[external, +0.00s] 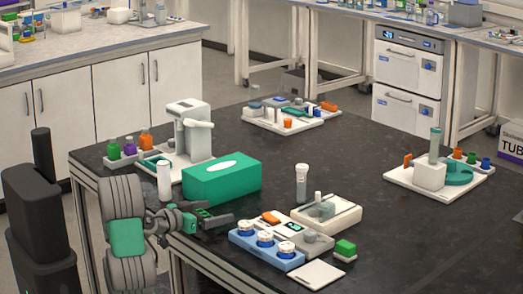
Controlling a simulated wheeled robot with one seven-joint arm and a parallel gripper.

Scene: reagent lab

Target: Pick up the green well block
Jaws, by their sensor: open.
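My gripper (222,219) is open and empty at the left front of the black table (400,235). It points to the right, well to the left of the green block, with the labware group between them. No wrist view shows the fingers up close.
A large green box (222,180) stands just behind my gripper. A white plate (316,274) lies at the front edge.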

